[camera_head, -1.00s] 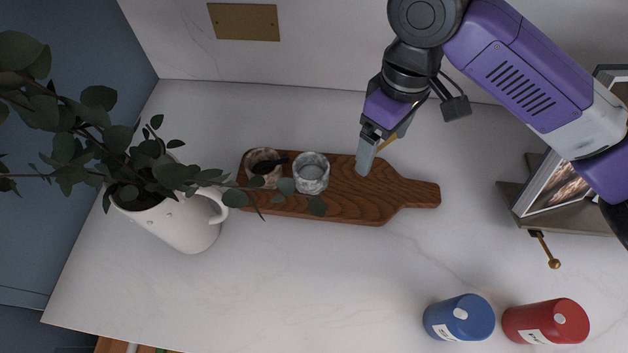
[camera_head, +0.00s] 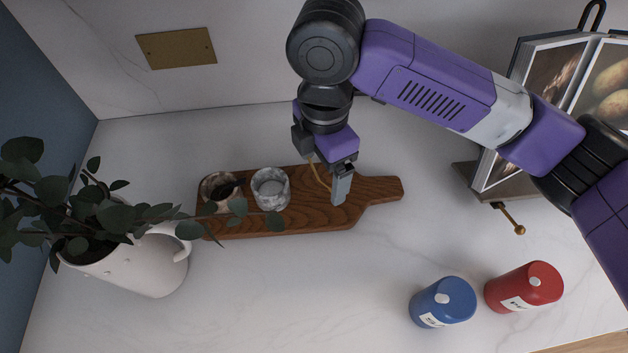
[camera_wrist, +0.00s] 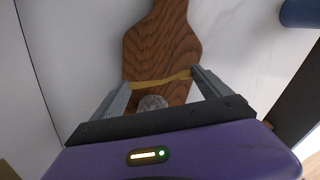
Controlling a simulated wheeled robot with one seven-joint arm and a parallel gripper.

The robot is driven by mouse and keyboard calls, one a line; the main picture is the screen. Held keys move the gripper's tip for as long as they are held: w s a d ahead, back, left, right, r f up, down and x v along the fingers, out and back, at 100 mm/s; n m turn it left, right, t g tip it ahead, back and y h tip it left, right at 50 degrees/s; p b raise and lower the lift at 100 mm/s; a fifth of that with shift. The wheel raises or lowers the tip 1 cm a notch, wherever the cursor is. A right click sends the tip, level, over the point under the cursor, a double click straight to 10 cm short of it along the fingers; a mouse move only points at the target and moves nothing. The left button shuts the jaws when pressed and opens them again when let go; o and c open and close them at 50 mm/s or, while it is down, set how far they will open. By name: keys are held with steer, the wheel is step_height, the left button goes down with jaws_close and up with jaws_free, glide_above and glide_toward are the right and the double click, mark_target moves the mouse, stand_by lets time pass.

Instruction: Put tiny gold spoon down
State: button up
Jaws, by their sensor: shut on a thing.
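My gripper (camera_head: 338,190) is shut on the tiny gold spoon (camera_head: 320,176), over the right half of a dark wooden board (camera_head: 300,213). In the wrist view the spoon (camera_wrist: 150,84) spans the space between the two grey fingers (camera_wrist: 160,86), with the board (camera_wrist: 160,45) beneath. I cannot tell whether the spoon or fingertips touch the board. A grey marble pot (camera_head: 270,190) stands on the board left of my gripper; a round marbled top (camera_wrist: 152,102) shows in the wrist view. A brownish pot (camera_head: 220,190) with dark contents stands further left.
A white jug (camera_head: 140,265) with leafy branches stands at the left; its leaves reach over the board. A blue canister (camera_head: 442,302) and red canister (camera_head: 523,287) stand at the front right. An open book on a stand (camera_head: 505,180) is at the right. The front middle counter is clear.

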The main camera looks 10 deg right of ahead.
mark_target(322, 193)
steer(key=shift+f, duration=2.35)
steer(key=shift+f, duration=0.1)
steer(key=o, duration=1.5)
step_height(322, 193, up, 12)
steer(key=shift+r, duration=0.15)
steer(key=shift+s, duration=0.1)
